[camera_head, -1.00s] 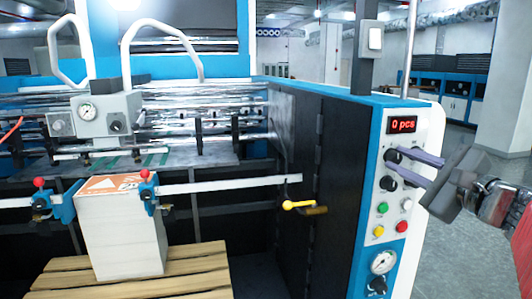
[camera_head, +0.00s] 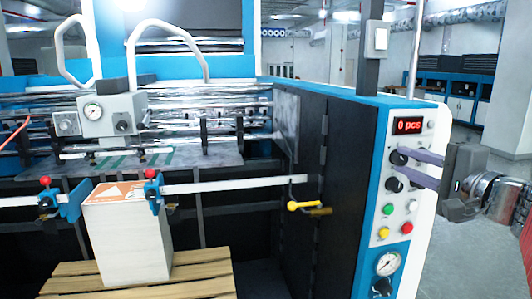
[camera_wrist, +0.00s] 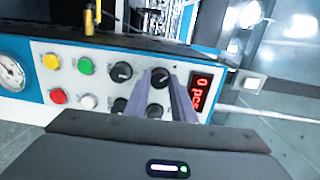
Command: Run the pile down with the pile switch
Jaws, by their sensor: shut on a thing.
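The pile (camera_head: 128,240) is a tall white stack with an orange-marked top, standing on a wooden pallet (camera_head: 75,283) at the left in the head view. My gripper (camera_head: 408,163) reaches in from the right to the control panel (camera_head: 362,225). Its two purple fingers are shut on the upper left black knob (camera_wrist: 159,75), just beside the red display in the wrist view. The fingers hide part of this knob. Another black knob (camera_head: 394,184) is just below it in the head view. No knob label is legible, so I cannot tell which is the pile switch.
The display (camera_head: 408,125) reads 0 pcs. Green (camera_head: 389,209), white, yellow and red buttons and a pressure gauge (camera_head: 388,263) lie below the knobs. A yellow-handled lever (camera_head: 305,205) sticks out from the dark side wall left of the panel.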

